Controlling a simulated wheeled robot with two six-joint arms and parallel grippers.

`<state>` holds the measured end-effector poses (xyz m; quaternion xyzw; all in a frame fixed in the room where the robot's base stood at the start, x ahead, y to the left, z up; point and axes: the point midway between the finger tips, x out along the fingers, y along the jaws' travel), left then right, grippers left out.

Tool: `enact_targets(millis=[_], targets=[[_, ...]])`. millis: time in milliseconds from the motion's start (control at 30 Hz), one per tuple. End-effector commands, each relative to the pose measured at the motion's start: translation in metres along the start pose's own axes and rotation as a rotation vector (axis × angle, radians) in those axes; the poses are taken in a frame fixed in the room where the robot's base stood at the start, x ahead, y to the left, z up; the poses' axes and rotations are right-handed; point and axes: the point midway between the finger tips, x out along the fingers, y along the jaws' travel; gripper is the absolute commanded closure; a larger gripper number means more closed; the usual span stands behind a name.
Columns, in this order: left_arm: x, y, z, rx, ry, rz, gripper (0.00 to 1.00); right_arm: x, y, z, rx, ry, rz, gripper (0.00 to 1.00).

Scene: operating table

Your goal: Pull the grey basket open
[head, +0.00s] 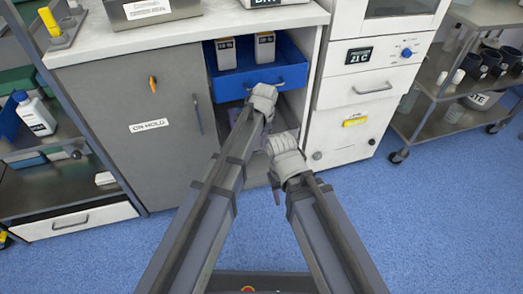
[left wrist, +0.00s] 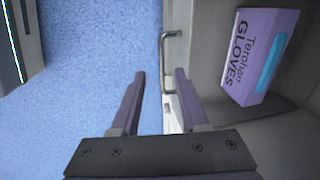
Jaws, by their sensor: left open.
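The grey basket shows in the left wrist view as a grey box (left wrist: 205,30) with a metal bar handle (left wrist: 168,62) on its front. A purple glove box (left wrist: 258,55) lies in it. In the head view the basket is below the blue basket and largely hidden by my arms. My left gripper (left wrist: 160,74) is open, its fingertips on either side of the handle's line; I cannot tell whether they reach around it. My right gripper (head: 277,185) is beside my left forearm, in front of the cabinet; its jaws are too small to read.
The blue basket (head: 257,73) above holds two white bottles (head: 265,47). A grey cabinet door (head: 150,90) stands left, and a white drawer unit (head: 365,95) right. A steel cart (head: 445,115) is farther right. The blue floor (head: 430,220) in front is clear.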

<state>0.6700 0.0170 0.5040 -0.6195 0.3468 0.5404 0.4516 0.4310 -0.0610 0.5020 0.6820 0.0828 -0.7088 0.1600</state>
Motion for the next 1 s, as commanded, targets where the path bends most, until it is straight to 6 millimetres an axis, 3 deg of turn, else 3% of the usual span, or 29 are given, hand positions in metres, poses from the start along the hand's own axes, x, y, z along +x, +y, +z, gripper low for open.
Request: enact_targets(millis=[100, 467, 1000], targets=[[0.001, -0.003, -0.009, 0.047, 0.000, -0.005, 0.55, 0.000, 0.000, 0.000, 0.000, 0.000, 0.000, 0.50], [0.013, -0.002, -0.008, 0.047, 0.000, -0.005, 0.55, 0.013, -0.002, -0.001, -0.001, 0.000, -0.001, 0.50], [0.076, -0.002, -0.008, 0.045, 0.000, -0.005, 0.55, 0.074, -0.008, -0.004, 0.008, 0.001, -0.003, 0.50]])
